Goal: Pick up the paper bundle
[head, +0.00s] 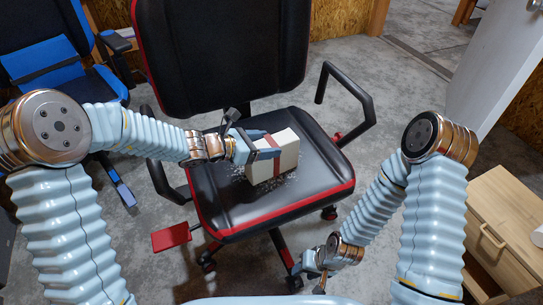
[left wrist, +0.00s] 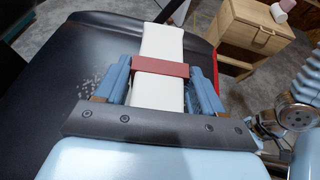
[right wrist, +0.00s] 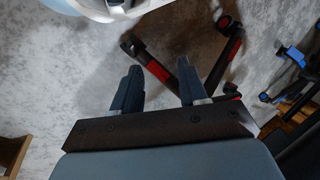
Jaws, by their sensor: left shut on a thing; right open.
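The paper bundle (head: 286,158) is a white block with a dark red band around its middle. It is over the black seat of the office chair (head: 230,205); I cannot tell whether it touches the seat. My left gripper (head: 268,147) is shut on the bundle, with a finger on each side near the band. The left wrist view shows the bundle (left wrist: 160,45) between both fingers, reaching out beyond them. My right gripper (right wrist: 160,90) is open and empty, low in front of the chair over the concrete floor.
The chair's backrest (head: 220,50) rises behind the seat, with armrests (head: 345,95) at the sides. A blue and black chair (head: 50,60) stands at the back left. A wooden drawer cabinet (head: 505,220) stands at the right, near a white door (head: 495,60).

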